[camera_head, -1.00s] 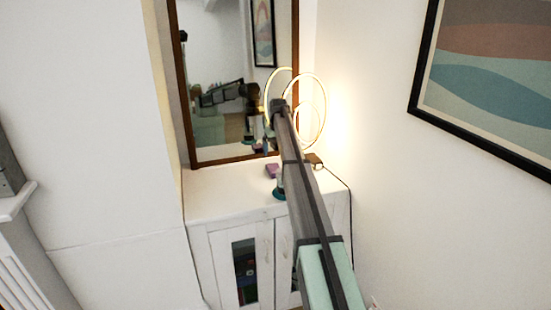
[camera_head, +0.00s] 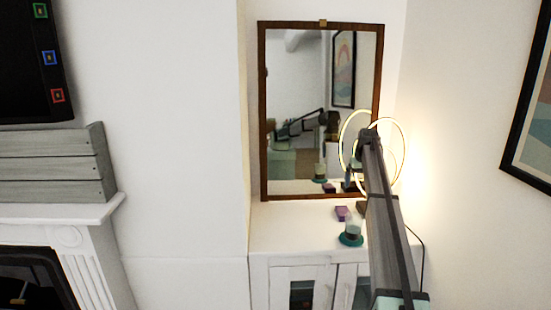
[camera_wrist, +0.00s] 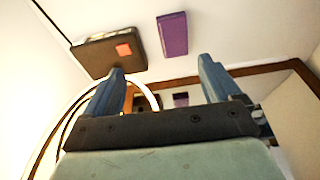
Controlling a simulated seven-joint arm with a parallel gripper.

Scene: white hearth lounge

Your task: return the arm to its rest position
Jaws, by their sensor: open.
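My arm (camera_head: 382,215) reaches forward over the white cabinet, with its far end in front of the ring lamp. My gripper (camera_wrist: 161,75) shows in the wrist view with its two blue-grey fingers spread apart and nothing between them. A purple block (camera_wrist: 172,35) lies beyond the fingertips, apart from them. The lamp's dark base (camera_wrist: 108,52) is just beyond the left finger. In the head view the fingers themselves are too small and hidden to make out.
The white cabinet (camera_head: 285,240) carries the purple block (camera_head: 341,213), a glass on a teal coaster (camera_head: 351,240) and the glowing ring lamp (camera_head: 402,150). A framed mirror (camera_head: 262,110) stands behind. A fireplace mantel (camera_head: 60,215) is left, a picture (camera_head: 528,120) right.

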